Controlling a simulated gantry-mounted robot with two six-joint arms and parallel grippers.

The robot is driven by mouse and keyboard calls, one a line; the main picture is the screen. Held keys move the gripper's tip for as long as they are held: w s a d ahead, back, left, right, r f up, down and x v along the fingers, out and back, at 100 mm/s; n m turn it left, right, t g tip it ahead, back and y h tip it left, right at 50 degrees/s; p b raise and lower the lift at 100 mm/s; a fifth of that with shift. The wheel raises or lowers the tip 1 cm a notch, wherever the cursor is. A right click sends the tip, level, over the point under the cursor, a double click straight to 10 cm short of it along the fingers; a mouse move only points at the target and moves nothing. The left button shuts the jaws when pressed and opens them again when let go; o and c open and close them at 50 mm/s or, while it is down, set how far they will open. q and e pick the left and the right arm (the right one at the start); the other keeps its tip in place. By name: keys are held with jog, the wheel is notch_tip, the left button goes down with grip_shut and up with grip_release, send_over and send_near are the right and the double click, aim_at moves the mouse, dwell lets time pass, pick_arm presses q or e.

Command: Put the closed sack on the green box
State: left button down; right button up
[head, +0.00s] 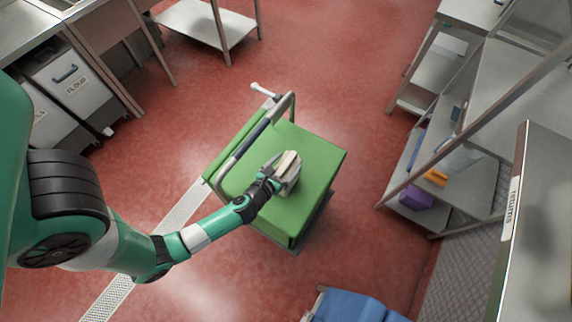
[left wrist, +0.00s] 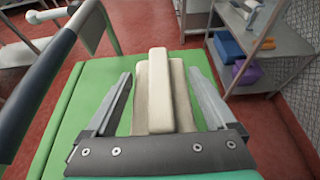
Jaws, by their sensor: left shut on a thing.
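The green box (head: 318,152) has a wide flat top and stands on a wheeled cart in the middle of the head view. The pale beige closed sack (head: 290,164) is over its top. In the left wrist view the sack (left wrist: 153,98) is between the two grey fingers, with the green top (left wrist: 88,105) behind it. My left gripper (head: 277,175) is shut on the sack. I cannot tell whether the sack's underside touches the green top. My right gripper is not in view.
A grey tubular handle (head: 248,140) rises along the box's left side, near my left arm. Metal shelves (head: 450,180) with purple, orange and blue things stand at right. A blue container (head: 355,306) is at the bottom. Flour bins (head: 75,82) stand at left. Red floor between is clear.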

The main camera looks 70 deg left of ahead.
pick_arm(q)
jog(key=shift+w+r, duration=0.15)
grip_release()
jog(key=shift+f, duration=0.2)
jog(key=shift+s+r, duration=0.2)
jog(key=p+v, duration=0.1)
jog(key=v, duration=1)
jog(key=shift+s+d, duration=0.25)
jog(key=shift+s, duration=0.05)
jog(key=shift+r, duration=0.1)
